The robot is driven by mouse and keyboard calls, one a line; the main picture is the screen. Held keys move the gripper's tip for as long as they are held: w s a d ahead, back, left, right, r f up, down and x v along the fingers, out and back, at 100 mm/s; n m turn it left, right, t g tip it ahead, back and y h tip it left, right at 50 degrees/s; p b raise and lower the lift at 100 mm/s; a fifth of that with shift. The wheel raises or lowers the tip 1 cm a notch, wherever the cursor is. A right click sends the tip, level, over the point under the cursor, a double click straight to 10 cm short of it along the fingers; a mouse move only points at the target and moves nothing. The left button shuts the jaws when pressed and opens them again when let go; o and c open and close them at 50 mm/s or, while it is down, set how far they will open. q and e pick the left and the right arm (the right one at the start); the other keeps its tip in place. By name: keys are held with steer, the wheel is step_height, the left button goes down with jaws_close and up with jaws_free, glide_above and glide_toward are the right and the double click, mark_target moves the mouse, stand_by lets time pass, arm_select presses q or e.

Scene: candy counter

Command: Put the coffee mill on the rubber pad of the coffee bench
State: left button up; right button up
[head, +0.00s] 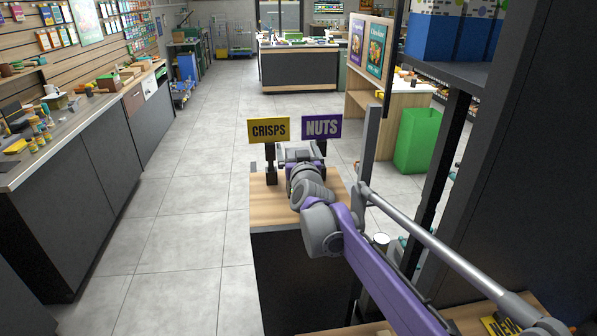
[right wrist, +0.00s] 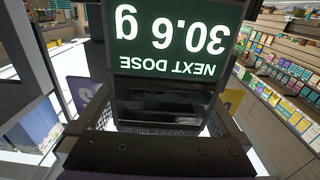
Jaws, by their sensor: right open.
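My right gripper (head: 302,150) reaches over a small wooden counter in the head view, and its jaws are open. In the right wrist view, the coffee mill (right wrist: 165,98) is close in front of the camera, with a dark body and a lit green display showing 30.6 g upside down. Its lower front lies between my right gripper's fingers (right wrist: 160,125); I cannot tell whether they touch it. In the head view I cannot make out the mill behind the gripper. I cannot identify the rubber pad or the coffee bench. My left gripper is not in view.
A yellow CRISPS sign (head: 269,130) and a purple NUTS sign (head: 321,126) stand at the wooden counter (head: 275,209). A grey post (head: 371,150) and dark shelving are close on the right. A green bin (head: 417,140) stands beyond. The tiled floor at left is clear.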

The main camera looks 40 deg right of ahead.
steer(key=shift+s, duration=0.15)
steer(key=shift+c, duration=0.9)
jaws_close()
steer(key=shift+r, duration=0.1)
